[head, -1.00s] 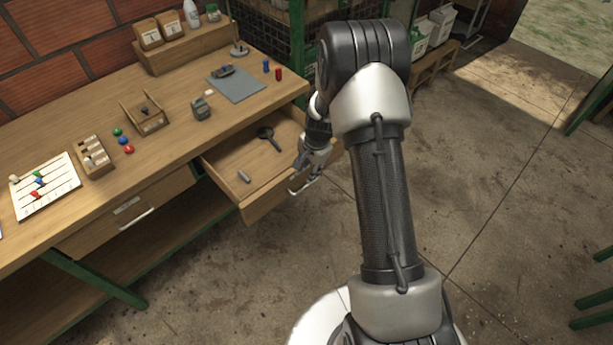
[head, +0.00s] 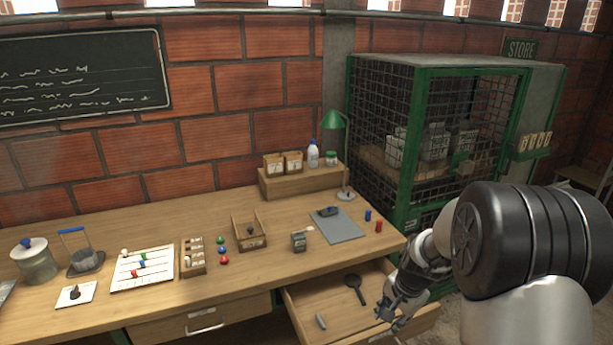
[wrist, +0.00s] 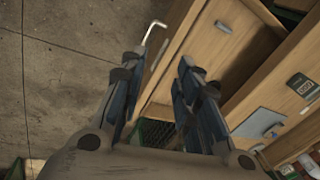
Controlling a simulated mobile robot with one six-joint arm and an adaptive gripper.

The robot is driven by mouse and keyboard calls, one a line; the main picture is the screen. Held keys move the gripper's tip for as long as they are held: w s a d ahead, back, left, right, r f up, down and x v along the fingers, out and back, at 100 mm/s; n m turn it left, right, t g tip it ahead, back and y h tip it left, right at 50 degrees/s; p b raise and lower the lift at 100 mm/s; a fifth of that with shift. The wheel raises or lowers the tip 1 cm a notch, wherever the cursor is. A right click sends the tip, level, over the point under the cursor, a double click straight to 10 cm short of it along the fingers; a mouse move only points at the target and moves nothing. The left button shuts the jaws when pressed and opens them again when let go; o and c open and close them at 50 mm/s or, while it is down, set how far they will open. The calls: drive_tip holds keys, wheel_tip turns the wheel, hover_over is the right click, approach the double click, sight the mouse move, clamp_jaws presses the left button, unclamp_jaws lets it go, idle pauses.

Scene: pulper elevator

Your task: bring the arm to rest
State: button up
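My gripper (head: 392,312) is at the right side of the open drawer (head: 290,310), near its front. In the wrist view my gripper (wrist: 160,75) has its two fingers apart with nothing between them. The drawer's metal handle (wrist: 152,30) shows just beyond the left finger, seemingly apart from it. My arm bends at the right of the head view. A dark magnifying glass (head: 355,288) and a small grey cylinder (head: 320,321) lie in the drawer.
A green mesh cage (head: 400,140) stands behind my arm. Concrete floor (wrist: 50,60) is clear beside the drawer.

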drive_tip(key=s+a+r+n+t, duration=0.1)
drive_tip(key=s+a+r+n, duration=0.2)
drive_tip(key=s+r, duration=0.5)
drive_tip(key=s+a+r+n, duration=0.3)
drive_tip(key=s+r, duration=0.2)
drive_tip(key=r, duration=0.5)
drive_tip(key=s+a+r+n, duration=0.1)
drive_tip(key=s+n, duration=0.1)
drive_tip(key=s, duration=0.6)
drive_tip(key=s+a+r+n+t, duration=0.1)
drive_tip(key=s+r+n, duration=0.1)
drive_tip(key=s, duration=0.6)
drive_tip(key=shift+s+n+h, duration=0.15)
drive_tip(key=shift+n+h, duration=0.25)
drive_tip(key=shift+n, duration=0.2)
drive_tip(key=shift+o, duration=0.4)
